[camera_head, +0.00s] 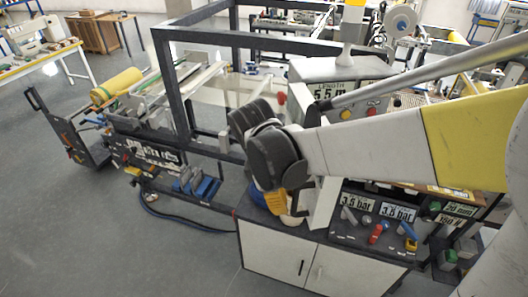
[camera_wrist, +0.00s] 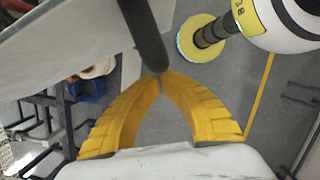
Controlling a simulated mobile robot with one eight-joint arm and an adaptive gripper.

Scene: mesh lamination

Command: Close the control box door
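A pale surface (camera_wrist: 65,40) fills the upper left.
A white cabinet (camera_head: 305,262) with two doors stands below my gripper. Pressure labels and coloured knobs (camera_head: 378,231) are to its right. A dark frame (camera_head: 172,85) rises at left. A yellow roll (camera_head: 118,86) lies further left. The grey floor (camera_head: 110,235) at lower left is mostly clear.

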